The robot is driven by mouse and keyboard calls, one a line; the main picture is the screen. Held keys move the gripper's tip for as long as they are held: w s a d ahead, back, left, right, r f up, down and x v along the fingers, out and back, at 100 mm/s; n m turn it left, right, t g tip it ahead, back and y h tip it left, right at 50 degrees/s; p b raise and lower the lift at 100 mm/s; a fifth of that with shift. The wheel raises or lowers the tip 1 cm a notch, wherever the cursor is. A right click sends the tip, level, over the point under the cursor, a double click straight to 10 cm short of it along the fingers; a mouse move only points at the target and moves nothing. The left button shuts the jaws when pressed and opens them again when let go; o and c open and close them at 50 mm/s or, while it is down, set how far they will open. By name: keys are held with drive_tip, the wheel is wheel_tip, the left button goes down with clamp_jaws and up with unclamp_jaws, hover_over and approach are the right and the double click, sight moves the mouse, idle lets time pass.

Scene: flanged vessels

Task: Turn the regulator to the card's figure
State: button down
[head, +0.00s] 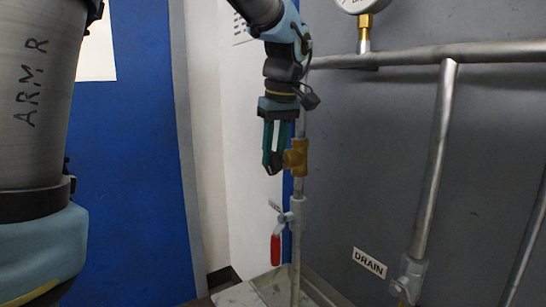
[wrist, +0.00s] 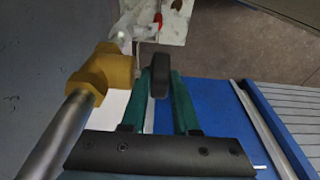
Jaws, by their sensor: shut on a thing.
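The brass regulator body (head: 297,157) sits on a vertical grey pipe and also shows at the left of the wrist view (wrist: 104,74). Its dark knob (wrist: 160,76) lies between the tips of my gripper (wrist: 159,88). My gripper (head: 272,165) points down beside the brass body, shut on the knob; the fingers hide the knob in the head view. A round gauge (head: 356,4) on a brass stem is cut off by the top edge, so its reading cannot be told. A white sheet (head: 98,45) shows behind my arm; no figure on it is legible.
A red valve handle (head: 276,249) hangs below the regulator. A horizontal pipe (head: 420,54) crosses the grey wall. A DRAIN label (head: 369,262) is beside a lower valve (head: 410,278). A pale tray (head: 262,292) lies below. A blue panel (head: 130,170) stands left.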

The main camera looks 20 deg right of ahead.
sight(279, 161)
drive_tip(key=c, duration=0.9)
unclamp_jaws()
drive_tip(key=shift+c, duration=0.2)
drive_tip(key=b+v, duration=0.1)
drive_tip(key=v, duration=0.9)
drive_tip(key=shift+r, duration=0.4)
